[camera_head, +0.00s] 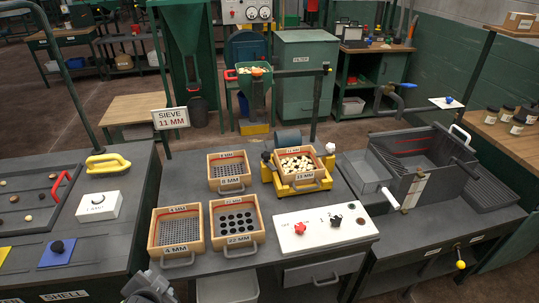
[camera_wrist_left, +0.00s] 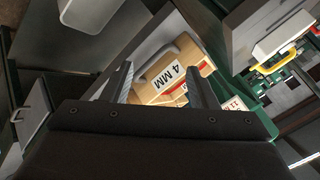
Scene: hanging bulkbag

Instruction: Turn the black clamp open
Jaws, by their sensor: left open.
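I cannot make out for sure which part is the black clamp. A black star-shaped knob (camera_head: 336,221) sits on the white control panel (camera_head: 318,238), right of a red star-shaped knob (camera_head: 299,228). A small dark part also shows by the left corner of the yellow sieve frame (camera_head: 283,190). My left gripper (camera_head: 152,286) is at the bottom edge, in front of the table and below the 4 MM sieve (camera_head: 154,236). In the left wrist view its two fingers (camera_wrist_left: 160,88) are apart, with the 4 MM sieve (camera_wrist_left: 184,62) beyond them and nothing gripped. My right gripper is not in view.
Other wooden sieves (camera_head: 262,235) stand close beside and behind the 4 MM one. A sign reading SIEVE 11 MM (camera_head: 170,118) rises at the table's back left. A grey bin unit (camera_head: 410,190) stands at the right. A white bin (camera_head: 228,288) is under the table's front.

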